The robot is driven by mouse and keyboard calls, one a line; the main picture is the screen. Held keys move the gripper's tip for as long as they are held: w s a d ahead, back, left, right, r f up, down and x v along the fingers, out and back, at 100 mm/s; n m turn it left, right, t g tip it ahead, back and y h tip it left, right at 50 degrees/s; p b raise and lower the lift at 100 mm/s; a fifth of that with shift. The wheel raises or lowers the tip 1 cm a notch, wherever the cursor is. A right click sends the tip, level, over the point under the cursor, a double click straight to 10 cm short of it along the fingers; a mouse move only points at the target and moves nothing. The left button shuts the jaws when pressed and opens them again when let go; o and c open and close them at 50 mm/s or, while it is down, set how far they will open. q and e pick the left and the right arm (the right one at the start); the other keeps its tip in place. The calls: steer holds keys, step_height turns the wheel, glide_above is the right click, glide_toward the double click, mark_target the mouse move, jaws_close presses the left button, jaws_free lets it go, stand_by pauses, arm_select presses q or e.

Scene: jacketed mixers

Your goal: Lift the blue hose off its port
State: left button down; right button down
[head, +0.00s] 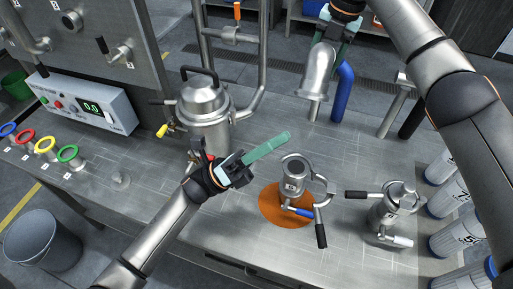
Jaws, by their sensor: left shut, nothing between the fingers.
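The blue hose (342,92) shows as a short thick blue length at the upper middle, beside a steel elbow fitting (318,72). The fitting's lower end meets a thin upright pipe (314,110) on the steel table; I cannot tell whether it is seated or apart. My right gripper (337,32) is at the top of the fitting and hose, its teal fingers on either side. Whether it is closed on them is unclear. My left gripper (286,136) is shut and empty, its teal fingers together above the table, left of a small steel vessel (293,175).
The small vessel stands on an orange disc (270,204). Another clamp vessel (398,200) is to its right. A lidded steel mixer (204,105) stands behind my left gripper. A control box (85,105) and coloured rings (45,145) are at left. White containers (450,200) line the right edge.

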mark_target(321, 70)
steer(key=shift+r, duration=0.1)
arm_select(q)
steer(key=w+d+r, duration=0.2)
steer(key=d+r, duration=0.1)
steer(key=r, duration=0.2)
steer(key=shift+w+d+r, duration=0.1)
steer(key=shift+w+d+r, duration=0.1)
steer(key=shift+w+r, duration=0.1)
steer(key=shift+r, duration=0.4)
steer(key=shift+w+r, duration=0.2)
steer(key=shift+r, duration=0.4)
arm_select(e)
steer(key=shift+f, duration=0.25)
steer(key=c, duration=0.7)
jaws_free()
steer(key=o, duration=0.5)
steer(key=shift+r, duration=0.1)
